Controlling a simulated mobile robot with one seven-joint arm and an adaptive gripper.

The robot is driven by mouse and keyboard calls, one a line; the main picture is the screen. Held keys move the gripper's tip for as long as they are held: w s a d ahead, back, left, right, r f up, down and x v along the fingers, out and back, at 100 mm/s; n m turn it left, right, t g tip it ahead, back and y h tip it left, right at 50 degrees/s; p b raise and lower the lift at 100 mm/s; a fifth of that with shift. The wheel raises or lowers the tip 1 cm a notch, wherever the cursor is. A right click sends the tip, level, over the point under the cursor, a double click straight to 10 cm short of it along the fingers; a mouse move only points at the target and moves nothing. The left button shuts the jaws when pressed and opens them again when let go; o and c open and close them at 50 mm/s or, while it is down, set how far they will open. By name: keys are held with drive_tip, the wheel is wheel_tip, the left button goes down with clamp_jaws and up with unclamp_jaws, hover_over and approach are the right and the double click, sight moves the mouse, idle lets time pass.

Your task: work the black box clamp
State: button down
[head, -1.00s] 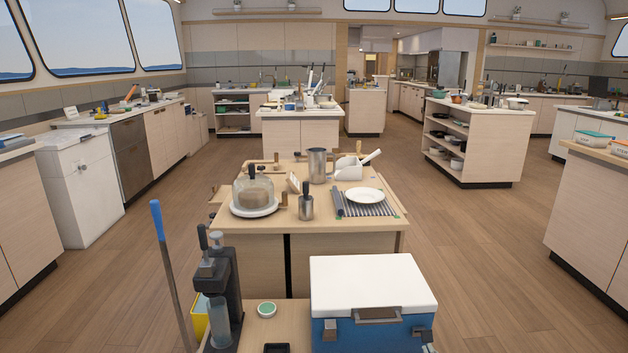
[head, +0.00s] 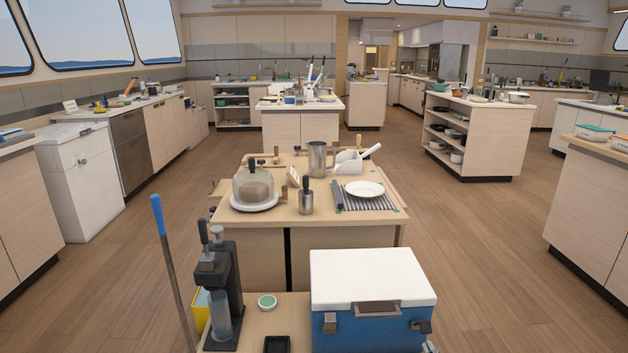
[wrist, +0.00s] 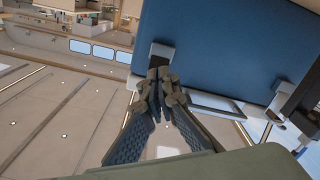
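A blue box (head: 365,332) with a white lid (head: 370,277) stands at the front right in the head view. A grey clamp (head: 330,324) is on its front left and a darker clamp (head: 421,328) on its front right, with a handle (head: 377,307) between them. The wrist view is upside down. There my gripper (wrist: 160,80) has its fingertips together at the end of a dark clamp (wrist: 160,54) on the blue wall (wrist: 230,45). I cannot tell whether the fingers pinch the clamp. The handle (wrist: 215,104) and other clamp (wrist: 297,98) are to the right.
A dark press-like stand (head: 220,290) and a green-topped small dish (head: 267,302) are left of the box. A blue-handled pole (head: 170,260) leans at the left. Behind is a counter (head: 270,222) with a glass dome, mug and plate. Wooden floor is open to the right.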

drive_tip(key=shift+s+p, duration=0.65)
drive_tip(key=shift+s, duration=2.25)
